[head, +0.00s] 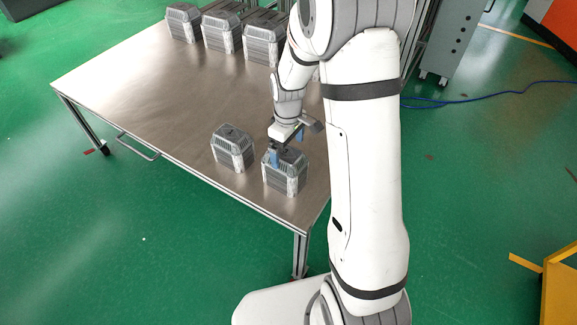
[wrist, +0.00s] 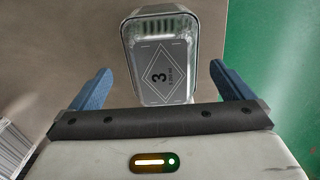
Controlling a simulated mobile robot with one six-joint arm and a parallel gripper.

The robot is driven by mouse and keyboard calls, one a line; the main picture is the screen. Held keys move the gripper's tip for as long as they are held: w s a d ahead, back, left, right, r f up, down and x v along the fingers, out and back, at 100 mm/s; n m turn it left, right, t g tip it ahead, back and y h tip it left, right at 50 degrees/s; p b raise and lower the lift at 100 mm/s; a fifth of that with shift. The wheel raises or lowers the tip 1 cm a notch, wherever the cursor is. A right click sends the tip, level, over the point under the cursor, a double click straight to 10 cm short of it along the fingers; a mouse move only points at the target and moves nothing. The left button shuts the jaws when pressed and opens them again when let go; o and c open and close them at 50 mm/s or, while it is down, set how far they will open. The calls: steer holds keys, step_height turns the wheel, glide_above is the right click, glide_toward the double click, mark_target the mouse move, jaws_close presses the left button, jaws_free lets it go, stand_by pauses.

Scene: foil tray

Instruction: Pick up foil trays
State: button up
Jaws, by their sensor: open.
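Two stacks of foil trays stand near the front right corner of the metal table. The nearer stack (head: 286,181) is under my gripper (head: 287,150); the other stack (head: 233,150) stands to its left. In the wrist view, my gripper (wrist: 160,92) is open, with one blue finger on each side of a foil tray stack (wrist: 160,22) whose dark top label shows a "3". Gaps show between the fingers and the tray, and nothing is held. The head view partly hides the fingertips, so their height against the rim is hard to tell.
More tray stacks (head: 222,33) stand in a group at the table's far end, partly hidden by my arm. The middle of the metal table (head: 165,85) is clear. A grey cabinet (head: 452,38) stands behind at the right, and a yellow frame (head: 560,285) at the lower right.

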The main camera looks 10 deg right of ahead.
steer(key=f, duration=0.2)
steer(key=f+b, duration=0.1)
steer(key=f, duration=0.5)
steer(key=shift+w+a, duration=0.25)
steer(key=shift+a, duration=0.1)
steer(key=shift+c, duration=0.2)
steer(key=shift+r, duration=0.1)
steer(key=c, duration=1)
